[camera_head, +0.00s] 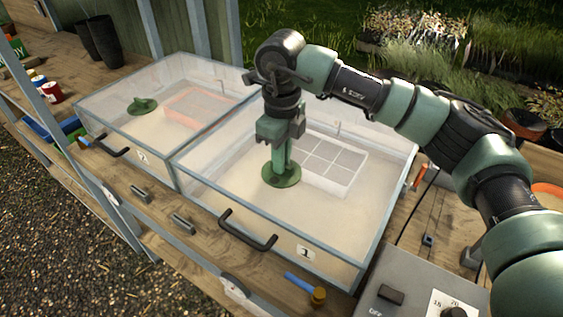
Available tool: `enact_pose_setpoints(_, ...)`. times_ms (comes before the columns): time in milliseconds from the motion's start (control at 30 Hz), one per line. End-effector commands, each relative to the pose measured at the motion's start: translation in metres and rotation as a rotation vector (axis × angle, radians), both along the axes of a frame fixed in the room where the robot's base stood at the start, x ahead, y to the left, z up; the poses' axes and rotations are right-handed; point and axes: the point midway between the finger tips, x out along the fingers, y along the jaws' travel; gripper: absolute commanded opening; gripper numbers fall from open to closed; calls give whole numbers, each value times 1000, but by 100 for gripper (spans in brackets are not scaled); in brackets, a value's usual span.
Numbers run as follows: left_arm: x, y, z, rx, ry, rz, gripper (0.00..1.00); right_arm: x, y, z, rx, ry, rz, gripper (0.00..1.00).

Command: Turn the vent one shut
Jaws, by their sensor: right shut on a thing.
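Vent one is a round green disc (282,180) with an upright grip, on the clear lid of the box labelled 1 (306,252). My right gripper (281,148) points straight down and is shut on the vent's upright grip, which is partly hidden between the fingers. Whether the vent's opening is covered cannot be told from here. My left gripper is not in view.
A second clear box (110,134) on the left has its own green vent (142,106). Black handles (247,232) stick out at the front. A grey control box (405,290), a blue-handled tool (302,284) and dark pots (100,40) stand around the boxes.

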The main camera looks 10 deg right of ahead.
Motion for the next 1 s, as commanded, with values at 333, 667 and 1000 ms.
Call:
enact_pose_setpoints(333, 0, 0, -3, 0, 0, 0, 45, 1, 0, 1, 0, -1, -53, 0)
enact_pose_setpoints(667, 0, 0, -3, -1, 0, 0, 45, 1, 0, 1, 1, -2, -55, 16)
enact_pose_setpoints(1000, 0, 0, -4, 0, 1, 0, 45, 0, 0, 1, 1, -1, -52, 33)
